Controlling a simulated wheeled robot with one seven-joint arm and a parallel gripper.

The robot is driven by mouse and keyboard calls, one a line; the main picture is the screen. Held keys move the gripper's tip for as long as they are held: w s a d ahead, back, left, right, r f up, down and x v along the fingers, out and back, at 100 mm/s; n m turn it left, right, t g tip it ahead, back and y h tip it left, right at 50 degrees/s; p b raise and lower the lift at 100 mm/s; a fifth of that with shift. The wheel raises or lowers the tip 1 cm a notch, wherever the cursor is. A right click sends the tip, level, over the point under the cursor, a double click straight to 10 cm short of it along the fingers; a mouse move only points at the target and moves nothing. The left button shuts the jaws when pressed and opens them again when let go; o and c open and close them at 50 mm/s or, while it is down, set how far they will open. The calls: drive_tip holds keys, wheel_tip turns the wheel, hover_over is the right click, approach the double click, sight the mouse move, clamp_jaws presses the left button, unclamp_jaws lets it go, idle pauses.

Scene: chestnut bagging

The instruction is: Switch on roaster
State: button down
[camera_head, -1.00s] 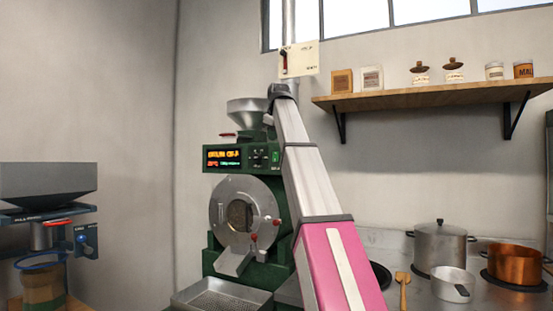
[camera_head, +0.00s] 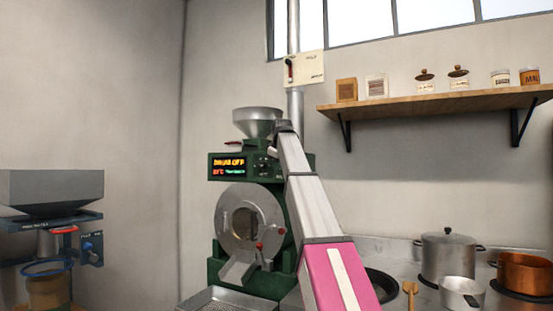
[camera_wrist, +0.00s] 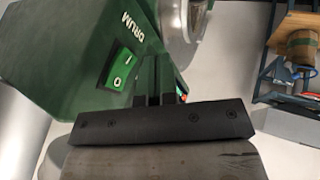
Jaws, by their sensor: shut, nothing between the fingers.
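The roaster (camera_head: 222,230) is a green machine with a steel hopper on top and a round steel drum front, left of my arm in the head view. Its display (camera_head: 228,166) glows with text that appears to read "DRUM OFF". In the wrist view, a green rocker switch (camera_wrist: 119,69) marked I and O sits beside the word DRUM on the green housing (camera_wrist: 75,50). My gripper (camera_wrist: 158,60) is shut and empty, with its fingers just right of the switch in that view; contact cannot be told. In the head view my arm hides the gripper and the switch.
A wall panel with a lever (camera_head: 304,69) is above the roaster. A shelf (camera_head: 440,102) holds jars. Pots (camera_head: 448,256) stand on the stove at right. A weighing machine (camera_head: 50,195) is at left, with a container (camera_head: 48,290) below it.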

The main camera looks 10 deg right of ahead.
drive_tip(key=shift+w+d+f, duration=0.15)
drive_tip(key=shift+w+d, duration=0.6)
drive_tip(key=shift+w, duration=0.35)
drive_tip(key=shift+w+d+f, duration=0.1)
drive_tip(key=shift+w+d, duration=0.1)
drive_tip(key=shift+w, duration=0.1)
drive_tip(key=shift+r, duration=0.9)
